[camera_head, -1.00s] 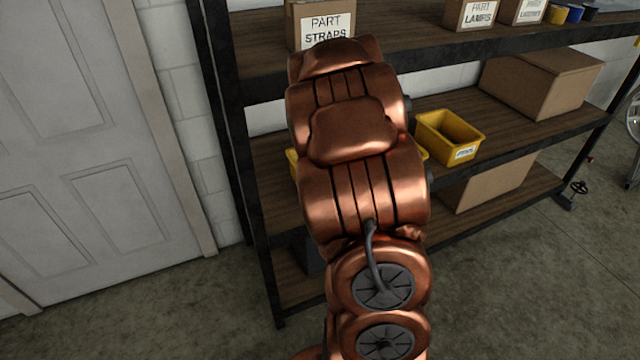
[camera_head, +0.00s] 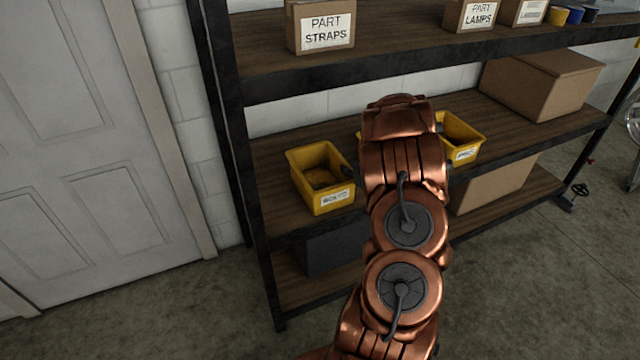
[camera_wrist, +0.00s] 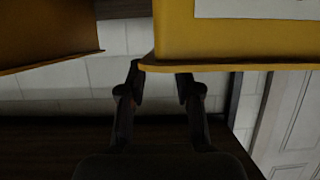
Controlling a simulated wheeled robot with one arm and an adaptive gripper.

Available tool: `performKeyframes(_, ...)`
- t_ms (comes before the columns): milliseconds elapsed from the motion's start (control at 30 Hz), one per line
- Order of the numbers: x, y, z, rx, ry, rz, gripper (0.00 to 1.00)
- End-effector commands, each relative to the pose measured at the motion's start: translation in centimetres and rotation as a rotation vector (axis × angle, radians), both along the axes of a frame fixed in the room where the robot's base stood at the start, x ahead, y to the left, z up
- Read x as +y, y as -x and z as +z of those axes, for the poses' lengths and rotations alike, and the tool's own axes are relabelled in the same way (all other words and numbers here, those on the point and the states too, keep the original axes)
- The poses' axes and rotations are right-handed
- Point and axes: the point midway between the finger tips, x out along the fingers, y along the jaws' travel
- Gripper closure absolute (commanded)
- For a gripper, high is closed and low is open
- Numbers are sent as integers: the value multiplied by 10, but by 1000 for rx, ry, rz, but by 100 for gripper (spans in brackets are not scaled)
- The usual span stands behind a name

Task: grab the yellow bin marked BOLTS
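The yellow bin with a white label that seems to read BOLTS (camera_head: 307,182) stands upright on the middle shelf, at its left end. In the wrist view a yellow bin with part of a white label (camera_wrist: 215,35) fills the upper right, seen upside down; it looks like the same bin. My gripper (camera_wrist: 160,75) is open and empty, its two dark fingers apart, with the tips close to the bin's rim at its left corner. I cannot tell whether they touch. In the head view my copper arm hides most of the gripper, just right of the bin.
A second yellow bin (camera_head: 462,132) stands to the right, partly behind my arm. A large cardboard box (camera_head: 540,85) is farther right. A dark box (camera_head: 335,250) sits below.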

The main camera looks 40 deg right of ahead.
Motion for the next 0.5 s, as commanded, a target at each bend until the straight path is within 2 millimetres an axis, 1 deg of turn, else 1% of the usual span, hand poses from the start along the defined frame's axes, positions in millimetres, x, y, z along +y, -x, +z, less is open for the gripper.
performKeyframes(100,-2,-7,-3,0,-2,1,67)
performKeyframes(267,-4,-13,-4,0,-1,2,67)
performKeyframes(500,-11,-34,-8,0,-1,3,67)
